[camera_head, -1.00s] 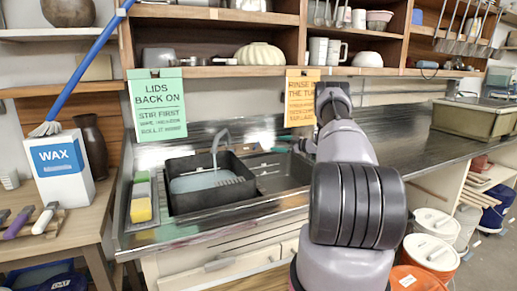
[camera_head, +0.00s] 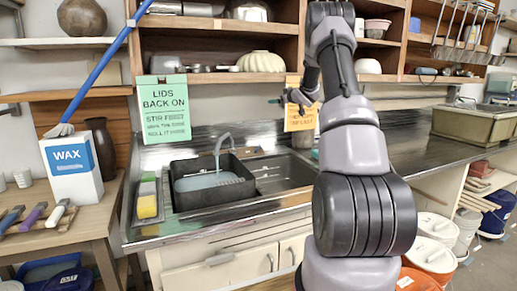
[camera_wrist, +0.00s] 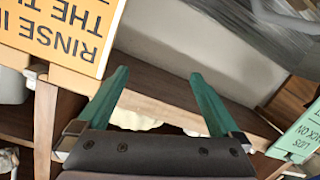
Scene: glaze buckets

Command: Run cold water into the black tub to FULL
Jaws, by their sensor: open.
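The black tub (camera_head: 190,205) stands in the left part of the steel sink (camera_head: 285,178), with pale blue-grey water (camera_head: 200,182) in it below the rim. The grey faucet (camera_head: 222,140) arches over the tub's back. A thin grey line runs down from it to the water; I cannot tell whether it is a stream or spout. My gripper (camera_head: 277,101) is raised in front of the orange sign, clear of the tub and faucet. In the wrist view my gripper (camera_wrist: 160,84) has its two green fingers wide apart with nothing between them. No cold-water control shows clearly.
A green sign (camera_head: 165,108) and an orange sign (camera_head: 299,118) hang from the shelf edge above the sink. A sponge caddy (camera_head: 147,200) is left of the tub. A wax box (camera_head: 72,165) stands on the left table. The counter right of the sink is largely clear.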

